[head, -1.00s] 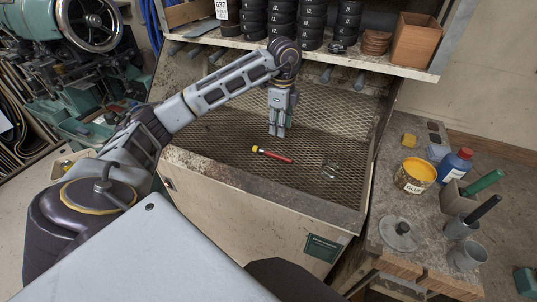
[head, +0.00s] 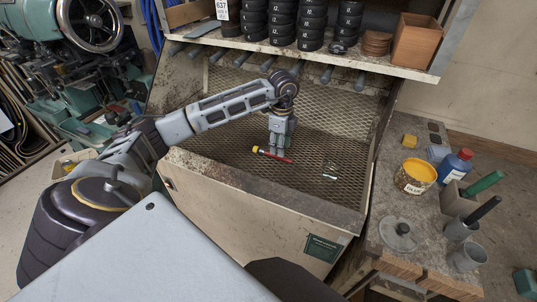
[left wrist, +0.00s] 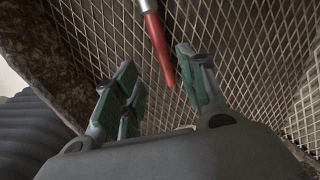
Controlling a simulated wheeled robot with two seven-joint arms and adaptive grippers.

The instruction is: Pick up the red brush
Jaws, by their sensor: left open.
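The red brush (head: 276,156) lies on the mesh floor of the booth, with a yellow end at its left and a red handle toward the right. In the left wrist view its red handle (left wrist: 158,45) and a pale metal band show beyond the fingers. My left gripper (head: 277,153) points down just above the brush, by its handle in the head view. In the left wrist view my left gripper (left wrist: 160,92) is open, with green finger pads on either side of the handle's tip and nothing held. Whether the pads touch the handle cannot be told. My right gripper is not in view.
The mesh booth floor (head: 225,148) has a front rim (head: 260,190). A small clear glass item (head: 330,171) lies right of the brush. A shelf (head: 300,51) with black rolls hangs above. A glue tub (head: 415,176) and bottle (head: 455,166) stand on the right bench.

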